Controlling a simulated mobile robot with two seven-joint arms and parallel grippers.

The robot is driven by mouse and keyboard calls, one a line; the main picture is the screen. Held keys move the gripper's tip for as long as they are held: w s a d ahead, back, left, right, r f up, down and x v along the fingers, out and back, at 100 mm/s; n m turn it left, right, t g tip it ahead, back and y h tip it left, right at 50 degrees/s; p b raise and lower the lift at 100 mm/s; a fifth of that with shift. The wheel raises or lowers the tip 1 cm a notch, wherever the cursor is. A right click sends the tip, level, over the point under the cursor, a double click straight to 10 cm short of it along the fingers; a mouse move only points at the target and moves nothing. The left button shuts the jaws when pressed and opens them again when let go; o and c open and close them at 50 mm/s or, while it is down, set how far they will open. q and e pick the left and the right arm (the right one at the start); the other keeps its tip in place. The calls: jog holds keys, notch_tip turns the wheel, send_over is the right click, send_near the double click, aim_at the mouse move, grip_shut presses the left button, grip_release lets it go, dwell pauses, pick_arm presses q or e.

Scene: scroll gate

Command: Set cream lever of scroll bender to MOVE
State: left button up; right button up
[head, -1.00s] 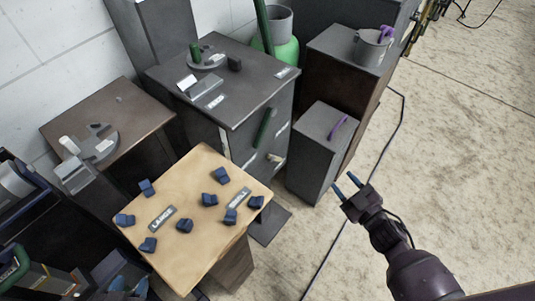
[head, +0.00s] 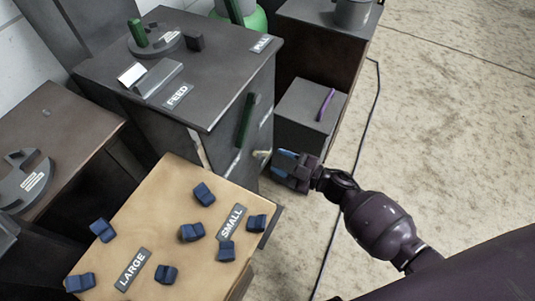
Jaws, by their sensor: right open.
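The scroll bender appears to be the dark grey cabinet (head: 215,70) with FEED and PULL labels on its top. A small cream lever (head: 262,153) sticks out low on its right-hand side face. A dark green handle (head: 244,120) is on the same face, above and left of the lever. My right gripper (head: 280,160), with blue fingertips, is open just right of the cream lever. I cannot tell whether it touches the lever. No MOVE marking is readable. My left gripper is not in view.
A tan table (head: 150,210) with several dark blue blocks and LARGE and SMALL labels stands in front. A grey box (head: 305,105) with a purple handle (head: 325,103) stands behind my gripper. A black cable (head: 362,150) runs across the open floor at right.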

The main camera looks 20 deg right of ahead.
aim_at(265, 155)
jog(key=shift+x, duration=2.1)
grip_shut()
